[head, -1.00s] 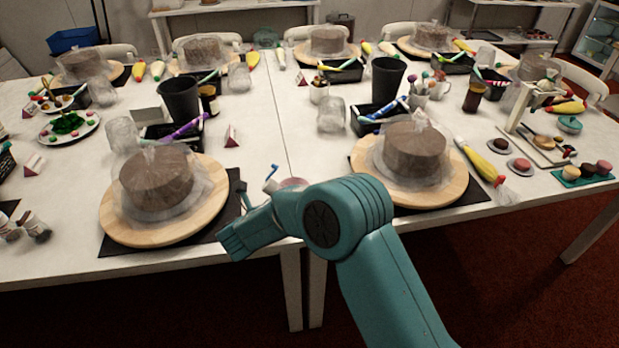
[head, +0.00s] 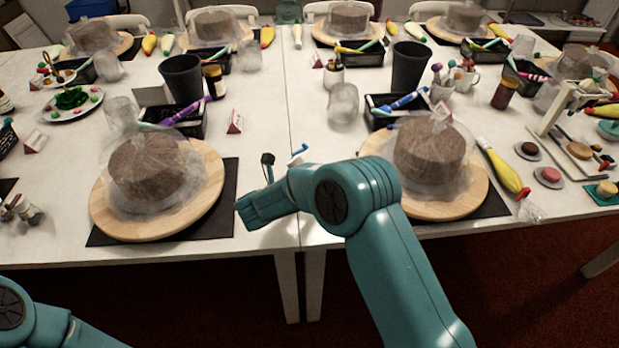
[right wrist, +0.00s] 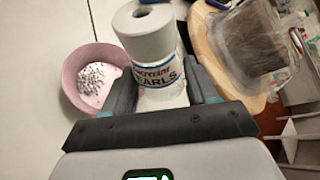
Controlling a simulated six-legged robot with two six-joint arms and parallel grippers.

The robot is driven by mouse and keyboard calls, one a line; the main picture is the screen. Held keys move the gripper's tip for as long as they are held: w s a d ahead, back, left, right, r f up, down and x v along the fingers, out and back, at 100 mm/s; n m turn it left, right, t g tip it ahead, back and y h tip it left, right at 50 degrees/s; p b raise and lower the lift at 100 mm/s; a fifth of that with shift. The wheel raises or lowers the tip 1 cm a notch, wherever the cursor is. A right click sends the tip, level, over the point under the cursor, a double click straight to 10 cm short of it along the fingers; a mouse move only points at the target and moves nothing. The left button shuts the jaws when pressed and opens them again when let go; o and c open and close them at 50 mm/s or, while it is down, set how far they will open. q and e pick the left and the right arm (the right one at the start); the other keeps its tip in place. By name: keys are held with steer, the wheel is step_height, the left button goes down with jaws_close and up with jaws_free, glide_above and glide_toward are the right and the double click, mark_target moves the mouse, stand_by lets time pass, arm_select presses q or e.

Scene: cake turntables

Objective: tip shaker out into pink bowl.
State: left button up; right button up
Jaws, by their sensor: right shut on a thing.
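My right gripper (right wrist: 165,88) is shut on the shaker (right wrist: 147,42), a pale bottle with a grey holed cap and a label ending in "PEARLS". The cap points away from my wrist; its exact tilt is hard to tell. The pink bowl (right wrist: 72,76) stands on the table just left of the shaker in the right wrist view, with many small silvery pearls (right wrist: 92,78) in it. In the head view my right wrist hides the bowl and the shaker. My left arm shows at the lower left, but its gripper is out of view.
Wrapped cakes on round wooden boards stand left (head: 212,190) and right (head: 478,190) of my right arm. Black tumblers (head: 182,80), black trays and clear cups stand behind.

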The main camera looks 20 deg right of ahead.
steer(key=a+m+t+y+b, duration=0.1)
steer(key=b, duration=0.1)
steer(key=w+m+t+b, duration=0.1)
steer(key=m+b, duration=0.1)
steer(key=w+a+m+t+y+b, duration=0.1)
steer(key=b, duration=0.1)
steer(key=shift+w+a+y, duration=0.15)
steer(key=shift+a+y, duration=0.15)
steer(key=shift+a+r+m+t+b, duration=0.15)
steer(key=shift+r+m+t+b, duration=0.15)
steer(key=shift+r+m+b, duration=0.25)
steer(key=shift+w+f+y, duration=0.15)
steer(key=shift+w+y, duration=0.15)
steer(key=shift+s, duration=0.1)
